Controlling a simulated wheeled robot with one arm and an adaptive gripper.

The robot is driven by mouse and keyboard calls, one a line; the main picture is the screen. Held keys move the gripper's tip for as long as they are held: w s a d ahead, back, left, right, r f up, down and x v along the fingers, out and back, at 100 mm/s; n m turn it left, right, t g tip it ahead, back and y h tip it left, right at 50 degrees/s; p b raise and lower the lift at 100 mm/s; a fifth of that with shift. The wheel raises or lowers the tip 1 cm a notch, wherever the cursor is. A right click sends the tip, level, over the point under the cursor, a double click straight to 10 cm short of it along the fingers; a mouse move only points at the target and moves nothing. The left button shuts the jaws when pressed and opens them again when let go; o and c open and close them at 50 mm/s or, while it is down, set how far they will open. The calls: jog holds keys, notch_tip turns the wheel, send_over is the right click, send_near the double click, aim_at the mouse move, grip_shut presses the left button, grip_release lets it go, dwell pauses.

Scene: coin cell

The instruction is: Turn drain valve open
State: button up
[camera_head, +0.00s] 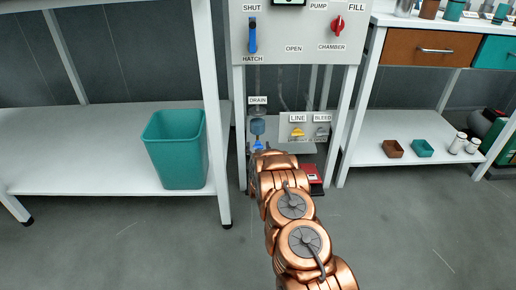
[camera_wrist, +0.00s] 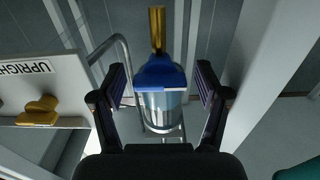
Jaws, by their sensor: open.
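The drain valve has a blue handle (camera_wrist: 160,76), with a brass stem and a clear or silvery cylinder in line with it. In the head view the blue handle (camera_head: 257,147) shows under a blue-grey cylinder below the DRAIN label (camera_head: 258,100). My gripper (camera_wrist: 160,84) is open, with one finger on each side of the valve and a visible gap at both sides. In the head view my arm hides most of the gripper. The wrist view appears turned over, so the handle's exact angle is hard to tell.
A small panel with a yellow LINE knob (camera_head: 297,132) and a grey BLEED knob (camera_head: 321,132) stands beside the valve. The yellow knob (camera_wrist: 38,110) also shows in the wrist view. White table legs flank the space, a teal bin (camera_head: 176,150) is left, and a red device (camera_head: 312,178) sits behind my arm.

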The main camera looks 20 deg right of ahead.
jog(key=c, duration=1.2)
